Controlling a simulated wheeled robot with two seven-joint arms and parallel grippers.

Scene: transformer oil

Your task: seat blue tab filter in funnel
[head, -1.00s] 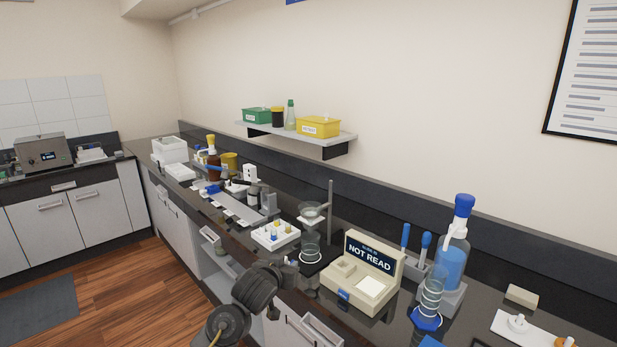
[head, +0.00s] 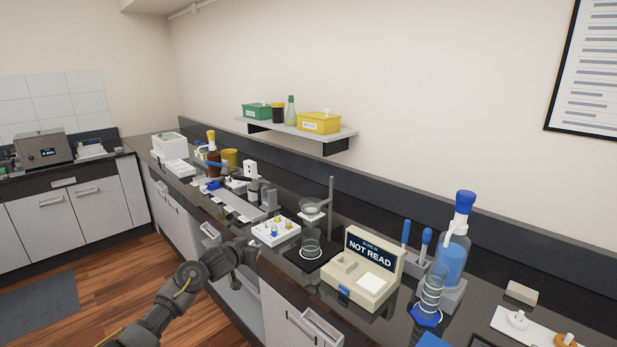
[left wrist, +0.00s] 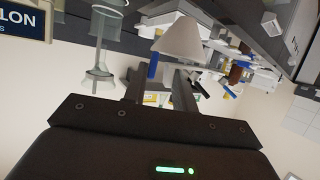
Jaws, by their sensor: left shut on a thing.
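My left gripper (head: 250,250) is in front of the bench edge, near the white filter tray (head: 276,231). In the left wrist view the gripper (left wrist: 166,68) is shut on a white cone filter (left wrist: 181,40), with a blue tab (left wrist: 152,66) beside one finger. The picture looks upside down, so the cone's narrow end points down. The clear glass funnel (head: 309,206) sits on a stand above a glass beaker (head: 310,244), right of the gripper. A funnel-shaped glass piece also shows in the left wrist view (left wrist: 98,76), apart from the filter. My right gripper is not in view.
The stand's rod (head: 331,200) rises behind the funnel. A beige instrument (head: 361,285) reading "NOT READ" stands to the right. Bottles and small items crowd the bench to the left.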

